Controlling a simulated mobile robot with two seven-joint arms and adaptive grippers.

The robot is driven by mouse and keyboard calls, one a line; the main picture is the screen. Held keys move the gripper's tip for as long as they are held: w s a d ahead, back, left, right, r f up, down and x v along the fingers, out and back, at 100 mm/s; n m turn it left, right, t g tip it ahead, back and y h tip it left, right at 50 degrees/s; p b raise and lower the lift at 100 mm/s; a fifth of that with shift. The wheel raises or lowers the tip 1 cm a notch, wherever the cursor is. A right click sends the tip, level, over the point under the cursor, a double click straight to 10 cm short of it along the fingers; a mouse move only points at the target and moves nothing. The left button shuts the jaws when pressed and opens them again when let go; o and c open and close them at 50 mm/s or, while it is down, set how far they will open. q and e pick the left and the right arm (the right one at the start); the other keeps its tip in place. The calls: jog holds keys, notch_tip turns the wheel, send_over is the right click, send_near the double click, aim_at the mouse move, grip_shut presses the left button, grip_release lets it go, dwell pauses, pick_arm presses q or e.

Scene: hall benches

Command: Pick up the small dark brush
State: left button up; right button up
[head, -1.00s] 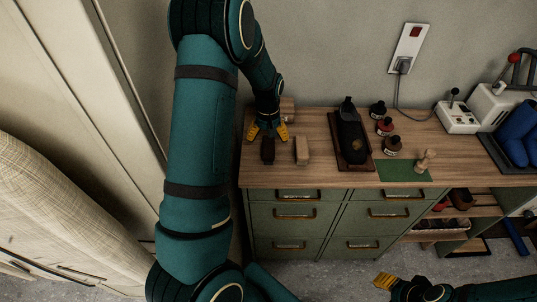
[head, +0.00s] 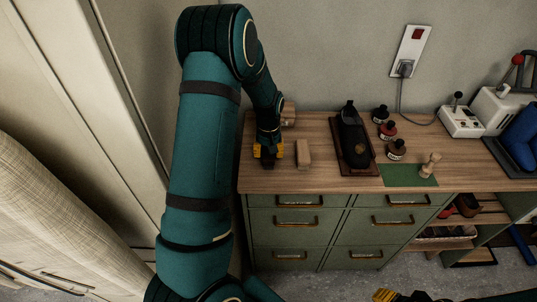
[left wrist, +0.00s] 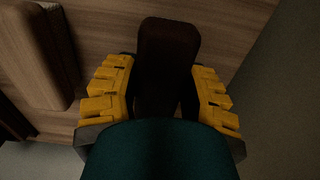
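The small dark brush (left wrist: 168,55) lies lengthwise between the yellow fingers of my left gripper (left wrist: 163,95) in the left wrist view. The fingers lie close along both its long sides, with no clear gap. In the head view my left gripper (head: 268,153) points down at the left end of the wooden bench top (head: 325,180) and hides most of the brush. I cannot tell whether the brush touches the top. My right gripper (head: 384,295) is cut off by the bottom edge of the head view, so its opening is unclear.
A light wooden brush (head: 303,154) lies just right of my left gripper; another light wooden piece (head: 288,115) lies behind. Farther right are a black shoe (head: 353,135) on a board, several small bottles (head: 388,130) and a green mat (head: 397,180). A wall stands behind.

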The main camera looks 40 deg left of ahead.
pick_arm(q)
jog(key=shift+c, duration=0.4)
jog(key=shift+r+p, duration=0.4)
jog(key=shift+r, duration=0.1)
notch_tip(320, 180, up, 9)
jog(key=p, duration=0.6)
jog(key=shift+p, duration=0.3)
jog(key=o, duration=0.4)
jog(key=c, duration=0.3)
